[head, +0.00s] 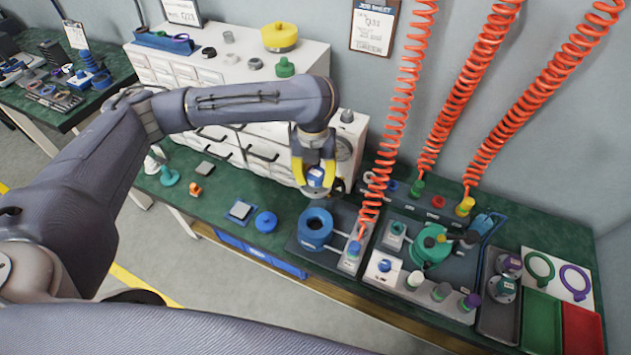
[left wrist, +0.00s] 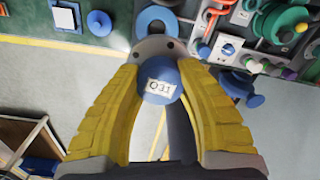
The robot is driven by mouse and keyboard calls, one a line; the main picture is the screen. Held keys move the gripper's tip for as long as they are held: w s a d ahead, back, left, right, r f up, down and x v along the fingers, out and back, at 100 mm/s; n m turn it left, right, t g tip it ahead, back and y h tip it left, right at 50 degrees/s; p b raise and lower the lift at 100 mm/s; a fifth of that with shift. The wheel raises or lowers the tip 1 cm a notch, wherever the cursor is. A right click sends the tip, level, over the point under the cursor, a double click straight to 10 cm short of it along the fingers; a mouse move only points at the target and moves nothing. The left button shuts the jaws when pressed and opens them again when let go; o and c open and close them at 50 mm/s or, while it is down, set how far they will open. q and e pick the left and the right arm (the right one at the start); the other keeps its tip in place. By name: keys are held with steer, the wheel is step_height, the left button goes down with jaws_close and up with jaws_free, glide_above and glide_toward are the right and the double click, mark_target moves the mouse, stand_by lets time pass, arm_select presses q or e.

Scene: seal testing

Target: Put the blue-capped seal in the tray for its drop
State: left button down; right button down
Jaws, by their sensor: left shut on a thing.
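My left gripper (head: 314,172) has its yellow fingers closed on the blue-capped seal (head: 317,181). It holds the seal in the air above the bench, near the blue ring-shaped fixture (head: 315,240). In the left wrist view the seal's blue cap (left wrist: 160,93) sits between the yellow fingers, with a label that looks like Q31. A job sheet (head: 375,25) on the wall seems to read Q31 and GREEN. A green tray (head: 540,318) and a red tray (head: 582,330) lie at the right end of the bench. My right gripper is not in view.
A grey tray (head: 488,318) beside the green one holds grey parts with coloured caps. Coiled orange hoses (head: 395,130) hang over the bench, right of my gripper. A teal-and-blue device (head: 431,246) stands mid-bench. White drawers (head: 225,75) stand behind my left arm.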

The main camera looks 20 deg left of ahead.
mark_target(316, 173)
arm_select(q)
steer(key=shift+r, duration=2.6)
